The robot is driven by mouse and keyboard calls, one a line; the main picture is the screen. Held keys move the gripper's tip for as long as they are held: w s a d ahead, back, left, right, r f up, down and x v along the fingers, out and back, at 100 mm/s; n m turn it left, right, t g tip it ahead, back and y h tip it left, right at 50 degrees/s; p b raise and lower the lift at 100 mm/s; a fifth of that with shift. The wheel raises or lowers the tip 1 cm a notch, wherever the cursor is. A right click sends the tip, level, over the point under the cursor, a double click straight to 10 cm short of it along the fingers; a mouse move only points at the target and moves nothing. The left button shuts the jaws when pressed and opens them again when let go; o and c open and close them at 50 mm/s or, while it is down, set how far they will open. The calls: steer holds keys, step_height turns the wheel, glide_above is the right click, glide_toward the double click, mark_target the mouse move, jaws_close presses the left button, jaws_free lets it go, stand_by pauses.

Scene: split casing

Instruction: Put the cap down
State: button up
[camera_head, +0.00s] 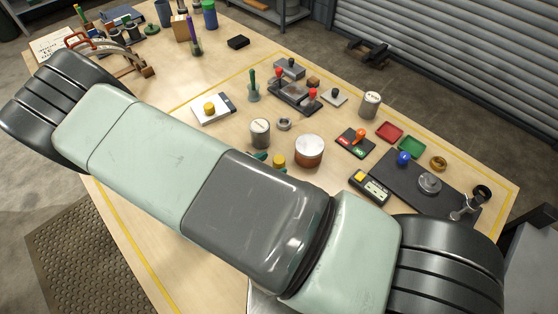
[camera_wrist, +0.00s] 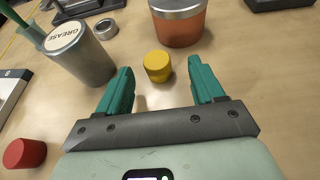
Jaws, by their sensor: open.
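The cap appears to be the small yellow round piece (camera_wrist: 157,66), which stands upright on the wooden table in the wrist view. It also shows in the head view (camera_head: 279,161), just beyond my arm. My gripper (camera_wrist: 161,76) is open, with one teal finger to each side of the cap and a clear gap on both sides. The cap lies at or slightly beyond the fingertips, touching neither. In the head view my arm hides most of the gripper; only bits of teal finger show.
A copper-coloured pot with a grey lid (camera_wrist: 180,20) stands close behind the cap. A grey grease can (camera_wrist: 80,52) stands left of the fingers, with a metal ring (camera_wrist: 106,29) behind. A red round piece (camera_wrist: 25,153) lies at left. A dark mat (camera_head: 409,186) lies farther right.

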mark_target(277, 160)
steer(key=x, duration=0.4)
steer(key=shift+w+d, duration=0.1)
steer(key=shift+w, duration=0.3)
steer(key=shift+c, duration=0.4)
steer(key=c, duration=1)
